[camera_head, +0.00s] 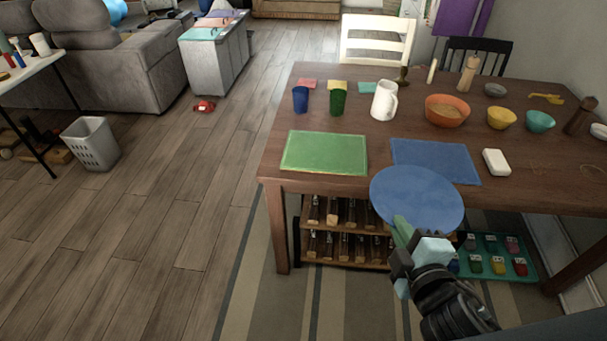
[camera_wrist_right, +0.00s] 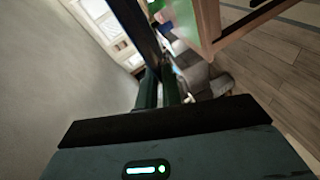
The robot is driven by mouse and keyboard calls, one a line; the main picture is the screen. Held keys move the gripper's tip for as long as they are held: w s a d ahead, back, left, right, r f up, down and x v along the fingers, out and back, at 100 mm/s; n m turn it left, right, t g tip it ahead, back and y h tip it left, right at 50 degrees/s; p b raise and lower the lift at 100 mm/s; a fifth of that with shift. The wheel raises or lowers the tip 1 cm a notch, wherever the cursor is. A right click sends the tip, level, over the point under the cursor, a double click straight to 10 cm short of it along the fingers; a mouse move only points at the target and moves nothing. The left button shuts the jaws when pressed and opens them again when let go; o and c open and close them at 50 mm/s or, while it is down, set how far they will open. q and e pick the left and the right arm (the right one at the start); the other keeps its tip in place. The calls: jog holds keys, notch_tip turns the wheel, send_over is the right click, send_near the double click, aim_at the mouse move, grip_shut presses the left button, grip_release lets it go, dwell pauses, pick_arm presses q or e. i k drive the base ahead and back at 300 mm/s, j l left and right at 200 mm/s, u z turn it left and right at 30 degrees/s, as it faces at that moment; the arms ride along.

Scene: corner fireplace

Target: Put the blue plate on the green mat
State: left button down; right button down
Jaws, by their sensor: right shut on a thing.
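The blue plate (camera_head: 417,196) is in the head view, in front of the table's near edge and overlapping it in the picture. My right gripper (camera_head: 403,232) is shut on the plate's near rim. In the right wrist view the fingers (camera_wrist_right: 160,92) are together, with a dark strip between them that looks like the plate edge-on. The green mat (camera_head: 324,152) lies flat and bare on the table's near left part, left of and beyond the plate. My left gripper is not in view.
A blue mat (camera_head: 435,159) lies right of the green mat on the wooden table (camera_head: 290,115). Blue (camera_head: 300,99) and green (camera_head: 337,102) cups and a white pitcher (camera_head: 384,101) stand behind the mats. A white block (camera_head: 496,162) lies to the right. Bottle racks (camera_head: 342,228) are below the tabletop.

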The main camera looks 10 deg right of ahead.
aim_at(312, 150)
jog(key=i+j, duration=0.1)
jog(key=j, duration=0.3)
jog(key=i+j, duration=0.15)
jog(key=j, duration=0.25)
jog(key=i+j, duration=0.1)
jog(key=j, duration=0.3)
jog(key=i+j, duration=0.1)
jog(key=j, duration=0.3)
